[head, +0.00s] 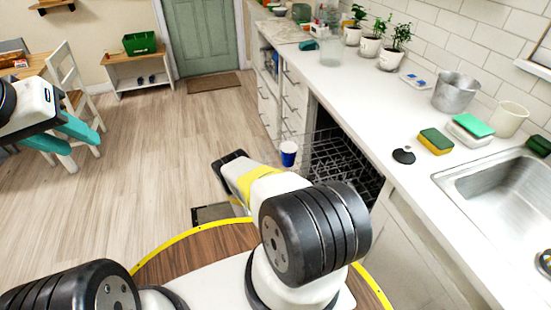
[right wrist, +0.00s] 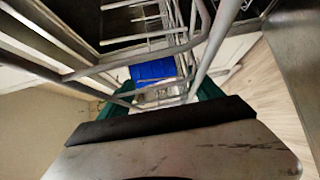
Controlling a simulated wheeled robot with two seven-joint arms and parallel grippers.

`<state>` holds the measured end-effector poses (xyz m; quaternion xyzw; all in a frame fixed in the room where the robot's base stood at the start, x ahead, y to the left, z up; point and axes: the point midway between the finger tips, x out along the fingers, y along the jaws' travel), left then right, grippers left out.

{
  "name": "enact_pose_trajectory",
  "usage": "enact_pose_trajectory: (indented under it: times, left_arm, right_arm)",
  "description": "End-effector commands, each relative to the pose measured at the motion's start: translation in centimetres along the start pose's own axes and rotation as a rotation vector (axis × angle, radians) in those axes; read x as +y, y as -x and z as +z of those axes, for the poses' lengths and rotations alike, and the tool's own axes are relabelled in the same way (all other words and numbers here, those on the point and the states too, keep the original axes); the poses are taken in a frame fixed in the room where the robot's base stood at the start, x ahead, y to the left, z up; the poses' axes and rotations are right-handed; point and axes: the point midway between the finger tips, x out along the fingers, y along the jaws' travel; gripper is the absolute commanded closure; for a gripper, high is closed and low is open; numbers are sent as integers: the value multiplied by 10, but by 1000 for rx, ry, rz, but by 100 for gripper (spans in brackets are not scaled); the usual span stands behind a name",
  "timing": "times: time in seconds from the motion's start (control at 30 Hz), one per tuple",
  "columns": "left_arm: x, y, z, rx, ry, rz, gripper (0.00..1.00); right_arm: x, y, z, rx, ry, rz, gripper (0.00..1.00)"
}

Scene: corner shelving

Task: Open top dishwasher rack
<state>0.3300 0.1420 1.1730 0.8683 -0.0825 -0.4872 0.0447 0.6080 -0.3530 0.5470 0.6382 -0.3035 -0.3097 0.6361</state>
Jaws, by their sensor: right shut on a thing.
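The wire dishwasher rack (head: 340,162) shows in the opening under the counter, sticking out partway past the counter front. In the right wrist view its grey wires (right wrist: 130,62) fill the upper part, close to the fingers. My right gripper (right wrist: 165,96) has its green fingers at the wires and is shut on the rack. In the head view my right arm covers part of the opening, and the right fingertips cannot be made out. My left gripper (head: 80,143) is open and empty at the far left, over the floor.
A blue and white cup (head: 288,153) shows at the rack's left end. A blue thing (right wrist: 153,70) lies beyond the wires in the right wrist view. The counter (head: 350,85) holds plants, a metal bucket (head: 455,92) and sponges (head: 436,141).

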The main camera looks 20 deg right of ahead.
Motion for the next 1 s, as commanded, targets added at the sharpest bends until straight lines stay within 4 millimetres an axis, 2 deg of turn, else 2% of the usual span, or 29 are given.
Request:
enact_pose_trajectory:
  times: [0.03, 0.1, 0.33, 0.53, 0.9, 0.93, 1.0]
  left_arm:
    - [0, 0, 0, 0, 0, 0, 64]
    - [0, 0, 0, 0, 0, 0, 64]
    - [0, 0, 0, 0, 0, 0, 64]
    - [0, 0, 0, 0, 0, 0, 64]
    - [0, 0, 0, 0, 0, 0, 64]
    - [0, 0, 0, 0, 0, 0, 64]
    - [0, 0, 0, 0, 0, 0, 64]
  right_arm:
    - [6, 6, -10, 0, 0, 18, 98]
    - [6, 15, -20, 1, 0, 18, 98]
    - [6, 37, -41, 0, 0, 18, 98]
    - [6, 44, -48, -2, -1, 19, 98]
    - [6, 45, -50, -1, -1, 19, 98]
    - [6, 45, -50, 0, -1, 20, 24]
    - [6, 45, -50, 0, -1, 19, 10]
